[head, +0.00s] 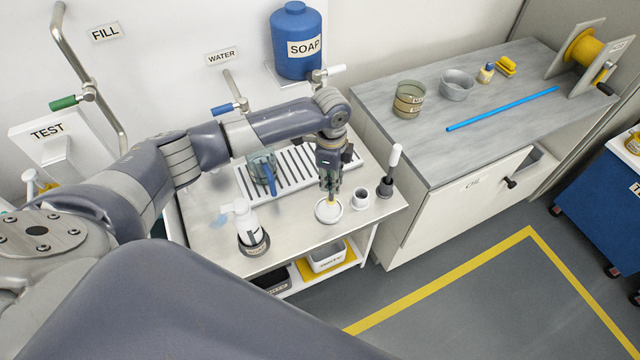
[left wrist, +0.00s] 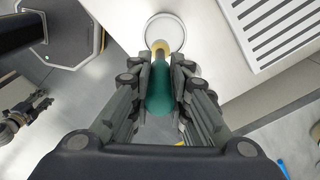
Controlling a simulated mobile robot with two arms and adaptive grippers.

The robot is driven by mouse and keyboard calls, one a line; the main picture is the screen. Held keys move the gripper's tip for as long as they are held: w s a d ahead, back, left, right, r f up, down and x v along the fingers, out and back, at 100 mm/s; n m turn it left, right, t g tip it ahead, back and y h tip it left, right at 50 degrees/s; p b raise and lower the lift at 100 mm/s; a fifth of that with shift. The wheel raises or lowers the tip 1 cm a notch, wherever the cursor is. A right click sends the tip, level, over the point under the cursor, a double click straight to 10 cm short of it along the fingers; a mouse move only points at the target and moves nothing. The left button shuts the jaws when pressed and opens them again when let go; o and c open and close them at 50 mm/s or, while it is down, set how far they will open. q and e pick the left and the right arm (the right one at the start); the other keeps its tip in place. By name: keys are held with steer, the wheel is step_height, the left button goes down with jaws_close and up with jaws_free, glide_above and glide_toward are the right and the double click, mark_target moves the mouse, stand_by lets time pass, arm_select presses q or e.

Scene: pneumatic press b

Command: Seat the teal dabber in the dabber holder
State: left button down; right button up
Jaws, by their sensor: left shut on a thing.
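The teal dabber (left wrist: 160,92) has a teal handle and a yellowish tip. My left gripper (head: 330,187) is shut on its handle and points down over the side table. The tip is over a round white dish (head: 328,211), which also shows in the left wrist view (left wrist: 176,32); I cannot tell whether they touch. In the head view my fingers hide most of the dabber. A small white cup (head: 361,199) with an open top stands just right of the dish; it looks like the dabber holder.
A white-handled brush stands in a dark holder (head: 386,189) right of the cup. A slotted drain (head: 290,172) with a clear jug (head: 262,168) lies behind. A white bottle (head: 248,226) stands left. The grey counter (head: 440,105) is to the right.

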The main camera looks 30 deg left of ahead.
arm_select(q)
steer(key=w+d+b, duration=0.5)
steer(key=w+d, duration=0.1)
steer(key=w, duration=0.2)
steer(key=shift+f, duration=0.2)
steer(key=shift+d, duration=0.1)
stand_by(0.5)
steer(key=shift+f+b, duration=0.85)
steer(key=shift+f, duration=0.3)
steer(key=shift+f+b, duration=0.8)
steer(key=shift+f, duration=0.65)
steer(key=c, duration=1.4)
jaws_free()
steer(key=shift+s, duration=0.1)
steer(key=shift+c, duration=0.2)
steer(key=shift+r, duration=0.15)
